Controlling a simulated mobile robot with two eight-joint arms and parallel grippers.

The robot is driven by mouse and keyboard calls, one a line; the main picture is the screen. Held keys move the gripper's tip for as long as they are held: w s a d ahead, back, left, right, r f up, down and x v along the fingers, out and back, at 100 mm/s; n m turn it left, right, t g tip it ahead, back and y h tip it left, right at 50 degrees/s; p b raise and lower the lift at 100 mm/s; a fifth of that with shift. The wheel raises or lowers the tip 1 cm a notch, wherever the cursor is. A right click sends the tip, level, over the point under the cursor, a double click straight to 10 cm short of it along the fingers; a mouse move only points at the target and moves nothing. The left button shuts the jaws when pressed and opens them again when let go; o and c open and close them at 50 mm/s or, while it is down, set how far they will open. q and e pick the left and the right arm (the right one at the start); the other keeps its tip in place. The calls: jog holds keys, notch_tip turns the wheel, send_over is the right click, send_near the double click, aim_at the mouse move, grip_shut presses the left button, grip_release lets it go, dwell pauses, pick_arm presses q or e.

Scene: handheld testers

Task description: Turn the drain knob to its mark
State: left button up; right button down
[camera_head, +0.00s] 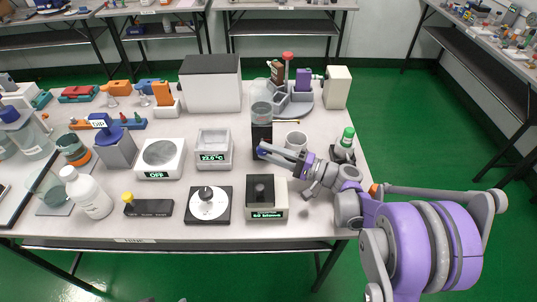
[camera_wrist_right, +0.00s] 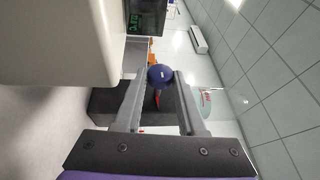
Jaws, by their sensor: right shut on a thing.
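The drain knob (camera_wrist_right: 160,75) is a small dark blue round cap with a short pale line on it. It sits between the two fingertips of my right gripper (camera_wrist_right: 159,80), which is shut on it. In the head view my right gripper (camera_head: 264,151) reaches in from the right to the front of a black stand (camera_head: 262,132) with a clear vessel (camera_head: 262,109) on top. Only a bit of blue shows there at the fingertips. A small red part shows below the knob in the wrist view. I cannot make out the mark. My left gripper is not in view.
A white cup (camera_head: 296,140) stands just behind my right gripper, and a green-capped bottle (camera_head: 347,137) is to its right. A grey box with a display (camera_head: 267,214) is in front of it. A thermometer unit (camera_head: 213,157) stands to the left.

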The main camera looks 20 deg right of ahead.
jog(key=shift+y, duration=0.3)
dwell(0.4)
jog(key=c, duration=0.5)
grip_release()
